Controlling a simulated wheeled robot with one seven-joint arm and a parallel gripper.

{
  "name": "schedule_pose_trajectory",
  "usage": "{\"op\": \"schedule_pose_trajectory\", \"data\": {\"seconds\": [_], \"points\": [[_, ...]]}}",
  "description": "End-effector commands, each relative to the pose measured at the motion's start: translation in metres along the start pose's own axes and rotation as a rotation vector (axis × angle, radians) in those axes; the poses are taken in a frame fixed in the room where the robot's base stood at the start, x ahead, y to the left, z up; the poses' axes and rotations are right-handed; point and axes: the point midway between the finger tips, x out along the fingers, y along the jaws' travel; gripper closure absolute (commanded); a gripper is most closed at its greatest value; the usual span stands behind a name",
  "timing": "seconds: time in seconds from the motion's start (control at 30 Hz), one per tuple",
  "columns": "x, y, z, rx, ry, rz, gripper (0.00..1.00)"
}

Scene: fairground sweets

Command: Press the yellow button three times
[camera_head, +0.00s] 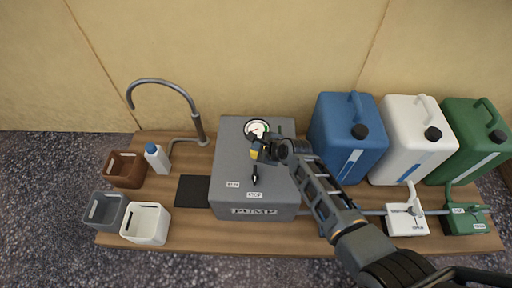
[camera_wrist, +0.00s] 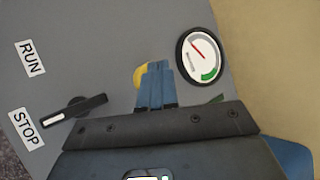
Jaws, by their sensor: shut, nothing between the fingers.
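The yellow button (camera_wrist: 139,76) is on the top of the grey pump box, partly hidden behind my fingers in the wrist view. In the head view a bit of yellow (camera_head: 254,154) shows beside my gripper. My gripper (camera_wrist: 157,66) is shut and empty, its blue fingertips together over the button's right part. I cannot tell whether the fingertips touch the button. The grey pump box (camera_head: 230,140) stands on the wooden table, marked PUMP on its front.
A round gauge (camera_wrist: 201,54) lies right of my fingers. A black RUN/STOP knob (camera_wrist: 78,111) is at left. Blue (camera_head: 335,115), white (camera_head: 405,115) and green (camera_head: 465,120) canisters stand right of the pump. A curved spout (camera_head: 165,82), small bottle (camera_head: 157,160) and several bins are left.

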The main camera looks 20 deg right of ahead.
Motion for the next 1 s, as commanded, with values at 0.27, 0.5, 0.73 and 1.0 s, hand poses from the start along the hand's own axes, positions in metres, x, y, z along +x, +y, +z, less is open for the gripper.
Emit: {"op": "schedule_pose_trajectory", "data": {"seconds": [0.27, 0.5, 0.73, 1.0], "points": [[-0.0061, -0.0052, 0.0048, 0.000, -0.001, -0.002, 1.00], [-0.0068, -0.0060, 0.0056, 0.000, -0.001, -0.002, 1.00], [-0.0060, -0.0055, 0.0047, 0.000, -0.001, -0.002, 1.00], [-0.0016, -0.0028, 0.0024, 0.000, -0.001, -0.002, 1.00]]}}
